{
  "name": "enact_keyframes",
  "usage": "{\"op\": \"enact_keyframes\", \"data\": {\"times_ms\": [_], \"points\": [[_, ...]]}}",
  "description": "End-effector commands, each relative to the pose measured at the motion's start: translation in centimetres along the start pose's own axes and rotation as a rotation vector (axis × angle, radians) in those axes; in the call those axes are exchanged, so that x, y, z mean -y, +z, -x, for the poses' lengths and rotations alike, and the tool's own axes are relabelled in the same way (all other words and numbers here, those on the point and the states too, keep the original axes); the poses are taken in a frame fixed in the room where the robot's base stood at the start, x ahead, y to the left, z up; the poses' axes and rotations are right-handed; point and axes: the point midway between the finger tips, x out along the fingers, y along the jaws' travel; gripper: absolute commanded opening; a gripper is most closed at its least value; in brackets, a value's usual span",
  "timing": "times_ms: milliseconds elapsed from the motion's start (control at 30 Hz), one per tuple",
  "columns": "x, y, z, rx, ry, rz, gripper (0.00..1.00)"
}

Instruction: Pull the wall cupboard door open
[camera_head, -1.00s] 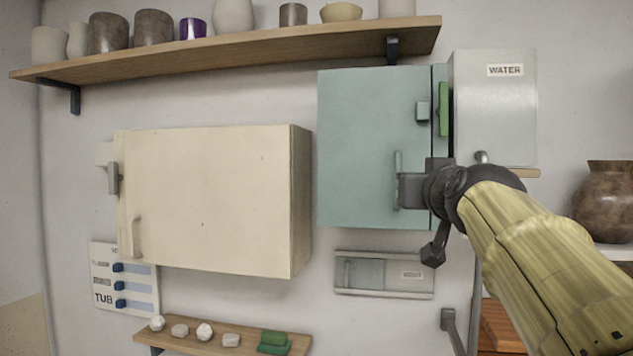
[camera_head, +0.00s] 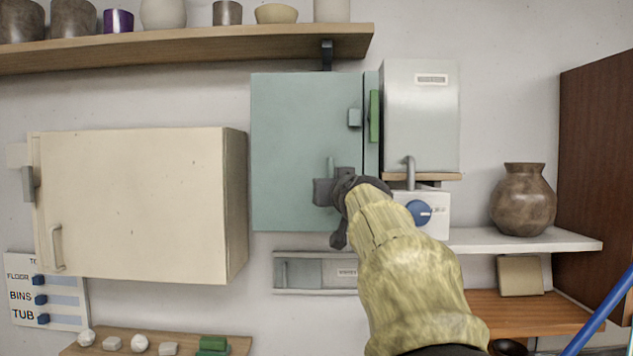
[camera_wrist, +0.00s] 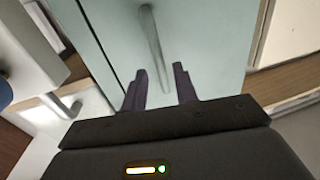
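A teal wall cupboard (camera_head: 290,130) hangs in the middle of the head view, its door flat against its body. A grey vertical bar handle (camera_head: 331,166) is on the door's lower right; the handle also shows in the wrist view (camera_wrist: 151,40). A grey catch (camera_head: 355,117) and a green piece (camera_head: 374,116) sit near the door's right edge.
A cream cupboard (camera_head: 135,205) hangs to the left. A grey water box (camera_head: 420,120) is close on the right. A wooden shelf (camera_head: 200,48) with pots runs above. A brown vase (camera_head: 523,200) stands on a white shelf (camera_head: 570,244) at right.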

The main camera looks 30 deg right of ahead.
Motion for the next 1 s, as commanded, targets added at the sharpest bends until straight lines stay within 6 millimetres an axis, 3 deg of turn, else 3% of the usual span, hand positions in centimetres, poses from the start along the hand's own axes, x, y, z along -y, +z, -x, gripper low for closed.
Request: {"op": "enact_keyframes", "data": {"times_ms": [100,300,667,833,1000], "points": [[0.0,-0.1,-2.1,0.002,0.001,0.001,0.29],[0.0,-0.1,-4.4,0.001,0.0,0.0,0.29],[0.0,0.0,-4.9,0.0,-0.001,0.0,0.29],[0.0,0.0,-4.9,0.0,-0.001,0.0,0.0],[0.0,0.0,-4.9,0.0,-0.001,0.0,0.0]]}}
